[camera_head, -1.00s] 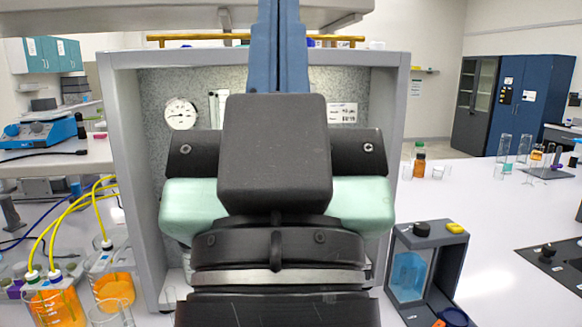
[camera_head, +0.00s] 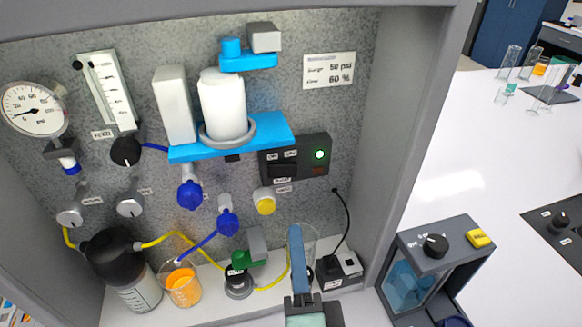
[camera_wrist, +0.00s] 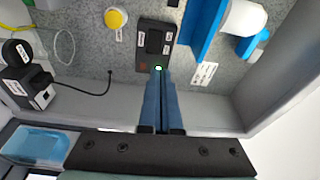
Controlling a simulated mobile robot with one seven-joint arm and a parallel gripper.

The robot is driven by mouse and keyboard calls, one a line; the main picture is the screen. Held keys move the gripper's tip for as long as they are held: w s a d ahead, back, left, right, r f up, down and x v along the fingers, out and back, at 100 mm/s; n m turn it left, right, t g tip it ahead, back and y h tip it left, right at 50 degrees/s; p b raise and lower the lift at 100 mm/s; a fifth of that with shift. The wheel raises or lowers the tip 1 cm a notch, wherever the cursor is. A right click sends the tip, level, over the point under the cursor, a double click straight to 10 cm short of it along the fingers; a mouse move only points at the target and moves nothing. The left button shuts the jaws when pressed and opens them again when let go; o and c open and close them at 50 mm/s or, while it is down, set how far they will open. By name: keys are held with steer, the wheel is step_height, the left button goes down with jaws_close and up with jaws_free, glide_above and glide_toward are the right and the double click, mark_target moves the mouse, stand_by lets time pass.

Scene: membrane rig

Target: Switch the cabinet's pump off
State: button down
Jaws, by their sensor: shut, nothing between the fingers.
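The cabinet (camera_head: 424,95) is a grey open box with a speckled back panel. A black switch box (camera_head: 318,168) with a dark rocker and a lit green lamp (camera_head: 319,154) is mounted on that panel at the right. I cannot tell the rocker's tilt. My gripper (camera_head: 295,229) has blue fingers, shut and empty, below the switch box in the head view. In the wrist view, my gripper's fingertips (camera_wrist: 160,76) appear just beside the lamp; contact cannot be told.
A blue shelf (camera_head: 268,135) with a white canister (camera_head: 223,105) juts out left of the switch box. A yellow knob (camera_head: 264,201) and blue valves (camera_head: 189,194) sit below. A black cord (camera_head: 347,222) hangs right. Beakers and tubing crowd the cabinet floor.

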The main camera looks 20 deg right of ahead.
mark_target(291, 174)
steer(key=shift+m, duration=0.5)
steer(key=w+d+p, duration=0.1)
steer(key=w, duration=0.2)
steer(key=w+p, duration=0.2)
steer(key=w, duration=0.2)
steer(key=w+d+f+p, duration=0.1)
steer(key=w+p, duration=0.1)
steer(key=w, duration=0.2)
steer(key=shift+w+d, duration=0.2)
steer(key=shift+d, duration=0.15)
steer(key=shift+w+d+f, duration=0.1)
steer(key=shift+w+d, duration=0.05)
steer(key=shift+w, duration=0.45)
